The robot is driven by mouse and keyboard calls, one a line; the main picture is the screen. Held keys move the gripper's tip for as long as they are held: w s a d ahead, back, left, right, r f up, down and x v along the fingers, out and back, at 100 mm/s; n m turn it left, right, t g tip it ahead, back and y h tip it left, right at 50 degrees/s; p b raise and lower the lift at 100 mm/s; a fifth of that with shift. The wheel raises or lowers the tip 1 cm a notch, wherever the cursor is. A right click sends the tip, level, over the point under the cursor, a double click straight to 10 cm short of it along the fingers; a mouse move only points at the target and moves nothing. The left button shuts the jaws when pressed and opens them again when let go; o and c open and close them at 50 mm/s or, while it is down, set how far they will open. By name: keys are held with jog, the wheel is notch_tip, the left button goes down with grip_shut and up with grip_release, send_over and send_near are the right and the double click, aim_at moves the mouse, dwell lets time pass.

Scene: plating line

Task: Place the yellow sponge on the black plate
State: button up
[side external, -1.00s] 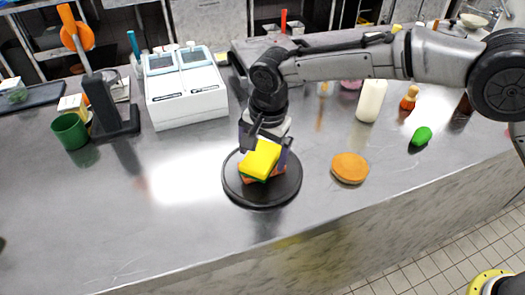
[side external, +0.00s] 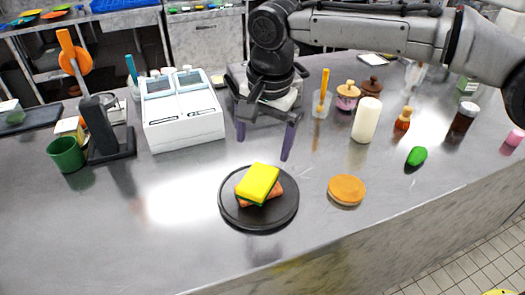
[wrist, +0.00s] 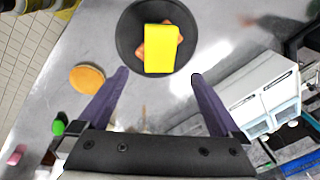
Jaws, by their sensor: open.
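The yellow sponge (side external: 258,182) lies on top of an orange item (side external: 275,196) on the round black plate (side external: 232,212), slightly tilted in the side view. A dark green layer shows along the sponge's lower edge. In the wrist view the sponge (wrist: 160,48) is over the plate (wrist: 128,35), with the orange item showing at its sides. My gripper (side external: 263,150) is open and empty, above and behind the plate in the side view, apart from the sponge. Its two purple fingers (wrist: 160,78) are spread wide in the wrist view.
An orange disc (side external: 347,190) lies right of the plate, with a green item (side external: 417,156) beyond it. A white bottle (side external: 367,120) and several jars stand behind. A white twin-lidded machine (side external: 183,112) and green mug (side external: 67,154) stand left. The counter's front left is clear.

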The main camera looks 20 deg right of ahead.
jog(key=shift+r, duration=0.3)
jog(key=s+d+r+n+t, duration=0.1)
jog(key=s+d+r, duration=0.2)
jog(key=d, duration=0.4)
jog(key=s+d+r+n, duration=0.2)
jog(key=s+d, duration=0.1)
jog(key=d, duration=0.4)
jog(key=s+d+r+n+t, duration=0.1)
jog(key=s+d+r, duration=0.2)
jog(key=d, duration=0.4)
jog(key=s+d+f+n+t, duration=0.1)
jog(key=s+d+f, duration=0.3)
jog(key=s, duration=0.5)
jog(key=s+d+f+n, duration=0.4)
jog(key=s+d, duration=0.4)
jog(key=s, duration=0.2)
jog(key=shift+f+n+t, duration=0.25)
jog(key=shift+n+t, duration=0.05)
jog(key=shift+t, duration=0.1)
